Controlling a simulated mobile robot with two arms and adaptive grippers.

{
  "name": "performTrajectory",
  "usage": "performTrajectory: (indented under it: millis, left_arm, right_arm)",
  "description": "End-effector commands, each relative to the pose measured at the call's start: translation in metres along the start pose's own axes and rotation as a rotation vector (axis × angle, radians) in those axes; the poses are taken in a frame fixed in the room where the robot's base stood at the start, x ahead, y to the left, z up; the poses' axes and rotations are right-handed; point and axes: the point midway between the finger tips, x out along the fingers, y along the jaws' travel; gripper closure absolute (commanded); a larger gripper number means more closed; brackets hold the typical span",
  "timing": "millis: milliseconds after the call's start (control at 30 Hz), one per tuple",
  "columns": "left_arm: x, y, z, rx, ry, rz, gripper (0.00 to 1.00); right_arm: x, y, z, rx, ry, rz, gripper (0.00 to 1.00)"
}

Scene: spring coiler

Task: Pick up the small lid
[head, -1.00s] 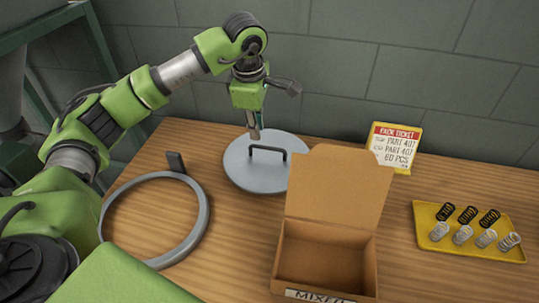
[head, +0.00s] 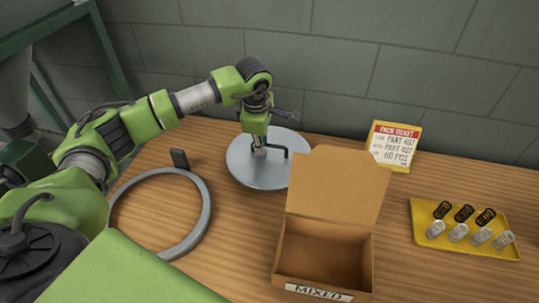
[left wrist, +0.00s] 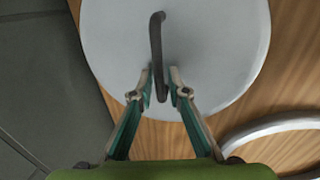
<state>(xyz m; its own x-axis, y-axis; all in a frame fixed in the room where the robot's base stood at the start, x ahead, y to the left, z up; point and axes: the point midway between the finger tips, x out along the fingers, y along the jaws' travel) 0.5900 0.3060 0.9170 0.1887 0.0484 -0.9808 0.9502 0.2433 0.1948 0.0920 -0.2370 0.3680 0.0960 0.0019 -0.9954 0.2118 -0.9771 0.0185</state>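The small lid (head: 262,178) is a flat grey round disc with a dark bar handle (head: 300,152), lying on the wooden table at the back. My left gripper (head: 260,151) points down at it, low over the handle. In the left wrist view the lid (left wrist: 215,45) fills the middle, and the handle (left wrist: 156,45) runs up from between the two fingertips of my left gripper (left wrist: 161,88). The fingers are open, with a gap on each side of the handle. My right gripper is not in view.
A grey ring (head: 207,205) with a dark tab lies left of the lid. An open cardboard box (head: 325,255) labelled MIXED stands in front right of it. A pack ticket (head: 394,146) and a yellow tray (head: 430,240) of springs are further right. A wall is close behind.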

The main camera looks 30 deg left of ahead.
Motion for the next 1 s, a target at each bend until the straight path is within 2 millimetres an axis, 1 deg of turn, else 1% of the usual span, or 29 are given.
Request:
performTrajectory:
  millis: [33, 67, 467, 633, 767, 800, 867, 1000]
  left_arm:
    - [0.0, 0.0, 0.0, 0.0, 0.0, 0.0, 0.92]
    - [0.0, 0.0, 0.0, 0.0, 0.0, 0.0, 1.0]
    - [-0.002, 0.001, 0.0, 0.0, -0.001, 0.003, 1.0]
    - [-0.011, 0.004, 0.0, 0.0, -0.002, 0.006, 1.0]
    - [-0.033, 0.008, -0.002, -0.002, -0.002, 0.009, 1.0]
    - [-0.043, 0.004, -0.01, -0.003, -0.001, 0.008, 1.0]
    - [-0.057, 0.0, -0.019, -0.003, 0.0, 0.008, 1.0]
    - [-0.094, -0.01, -0.042, -0.003, 0.0, 0.009, 1.0]
  right_arm:
    - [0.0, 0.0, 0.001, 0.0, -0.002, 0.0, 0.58]
    - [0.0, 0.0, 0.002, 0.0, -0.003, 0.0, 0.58]
    - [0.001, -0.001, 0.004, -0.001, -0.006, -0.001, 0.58]
    - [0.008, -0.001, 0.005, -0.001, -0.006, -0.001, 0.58]
    - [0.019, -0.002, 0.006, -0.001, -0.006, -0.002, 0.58]
    - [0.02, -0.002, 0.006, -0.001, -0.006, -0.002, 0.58]
    - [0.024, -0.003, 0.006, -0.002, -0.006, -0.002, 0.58]
    - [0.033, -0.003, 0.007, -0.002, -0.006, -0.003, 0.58]
